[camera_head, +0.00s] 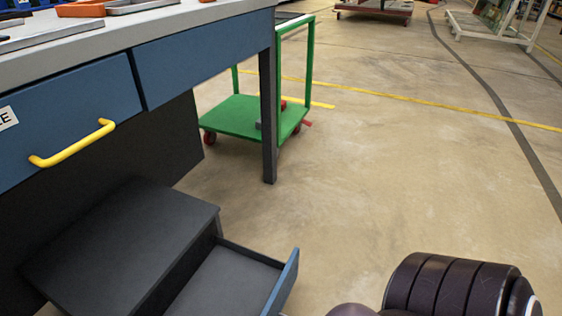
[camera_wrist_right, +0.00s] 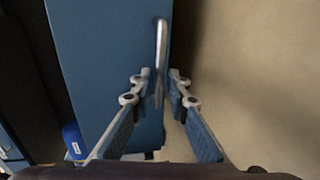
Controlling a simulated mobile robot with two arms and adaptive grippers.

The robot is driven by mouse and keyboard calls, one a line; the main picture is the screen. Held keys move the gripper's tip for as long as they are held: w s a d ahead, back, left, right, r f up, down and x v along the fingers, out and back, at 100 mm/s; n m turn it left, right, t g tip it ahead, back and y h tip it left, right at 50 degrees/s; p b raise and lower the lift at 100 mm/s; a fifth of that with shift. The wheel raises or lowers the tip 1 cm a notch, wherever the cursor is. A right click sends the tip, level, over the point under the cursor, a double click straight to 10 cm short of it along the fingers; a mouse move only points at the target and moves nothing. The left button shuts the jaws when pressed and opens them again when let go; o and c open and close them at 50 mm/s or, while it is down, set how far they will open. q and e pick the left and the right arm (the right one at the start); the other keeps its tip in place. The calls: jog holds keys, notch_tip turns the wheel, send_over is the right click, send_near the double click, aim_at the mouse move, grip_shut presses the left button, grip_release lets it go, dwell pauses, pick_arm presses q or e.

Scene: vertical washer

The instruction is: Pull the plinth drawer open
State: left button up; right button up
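The plinth drawer (camera_head: 225,284) stands out from the dark plinth box (camera_head: 130,240) under the workbench, so its grey inside shows. Its blue front (camera_head: 284,282) faces right and is cut off at the bottom edge. In the right wrist view a blue panel (camera_wrist_right: 105,60) with a pale bar handle (camera_wrist_right: 161,50) fills the left half. My right gripper (camera_wrist_right: 160,80) has its fingers apart, one on each side of the handle, with small gaps visible. Whether a finger touches the handle is unclear. My left gripper is in neither view.
The workbench has blue upper drawers, one with a yellow handle (camera_head: 72,146), and a dark leg (camera_head: 268,120). A green cart (camera_head: 240,116) stands behind the leg. Concrete floor (camera_head: 400,180) to the right is clear. My dark arm link is at the bottom right.

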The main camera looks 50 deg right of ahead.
jog(key=v, duration=0.9)
jog(key=shift+s, duration=0.15)
